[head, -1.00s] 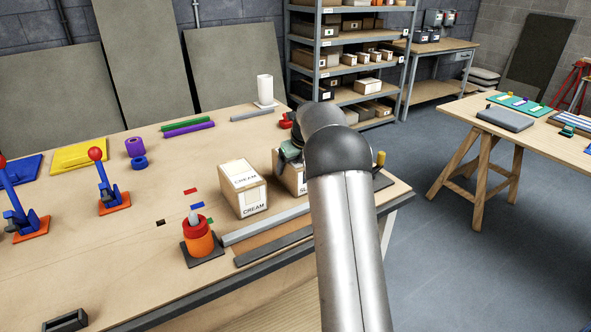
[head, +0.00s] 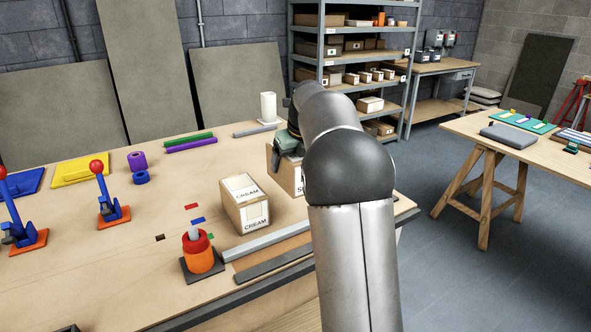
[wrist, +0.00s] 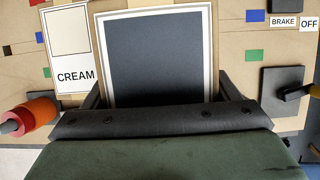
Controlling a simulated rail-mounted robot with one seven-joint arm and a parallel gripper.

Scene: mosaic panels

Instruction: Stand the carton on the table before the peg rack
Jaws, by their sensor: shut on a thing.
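A light cardboard carton (head: 285,178) with a partly hidden label starting with "S" is in my gripper (head: 289,145), right behind the CREAM carton. My arm hides its right side. In the wrist view its face with a dark panel in a white border (wrist: 158,55) lies between the fingers of my gripper (wrist: 160,97). It appears raised a little off the table (head: 80,240). I cannot make out a peg rack for certain. An orange and red ring stack on a single peg (head: 200,255) stands on a dark plate at the front.
The CREAM carton (head: 244,207) stands close to the held one. Grey strips (head: 268,243) lie along the front edge. Two red-knobbed levers (head: 107,190) stand at left. A white roll (head: 268,107) stands at the back. Bare table lies left of the ring stack.

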